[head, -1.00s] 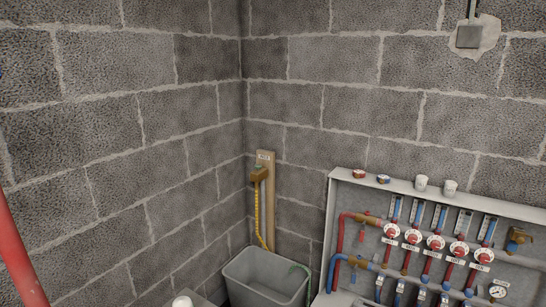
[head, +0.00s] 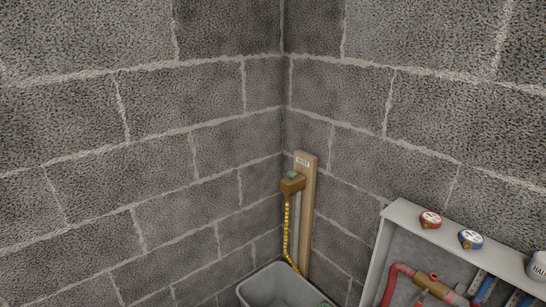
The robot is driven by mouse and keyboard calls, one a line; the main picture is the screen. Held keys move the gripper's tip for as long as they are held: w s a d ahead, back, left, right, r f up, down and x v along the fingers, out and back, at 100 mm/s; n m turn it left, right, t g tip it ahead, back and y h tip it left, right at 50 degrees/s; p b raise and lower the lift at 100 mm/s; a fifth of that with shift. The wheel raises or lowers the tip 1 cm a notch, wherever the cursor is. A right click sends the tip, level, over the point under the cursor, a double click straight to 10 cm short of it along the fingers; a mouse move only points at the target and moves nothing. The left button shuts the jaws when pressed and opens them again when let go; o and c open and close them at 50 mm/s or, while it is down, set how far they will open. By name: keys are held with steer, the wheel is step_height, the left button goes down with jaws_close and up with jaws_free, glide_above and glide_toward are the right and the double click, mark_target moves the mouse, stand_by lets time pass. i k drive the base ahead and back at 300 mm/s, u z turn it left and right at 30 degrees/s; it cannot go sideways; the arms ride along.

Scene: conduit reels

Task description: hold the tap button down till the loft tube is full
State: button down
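The tap (head: 292,185) is a small brass-coloured body on an upright wooden board (head: 308,215) in the wall corner, in the head view. A yellow ribbed hose (head: 286,225) hangs from the tap down towards a grey tub. Parts of blue upright tubes (head: 485,288) show inside the manifold cabinet at the lower right. Their labels and levels are out of view, so I cannot tell which is the loft tube. My gripper is not in view.
The grey tub (head: 262,286) stands below the tap, cut off by the bottom edge. The white cabinet (head: 391,240) stands to its right. A red-topped cap (head: 431,219), a blue-topped cap (head: 471,239) and a white cup (head: 538,265) stand on it. Block walls (head: 130,130) are bare.

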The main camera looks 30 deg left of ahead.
mark_target(292, 174)
steer(key=u, duration=0.75)
steer(key=i, duration=0.85)
steer(key=u, duration=1.35)
steer(key=i, duration=0.35)
steer(key=u, duration=0.35)
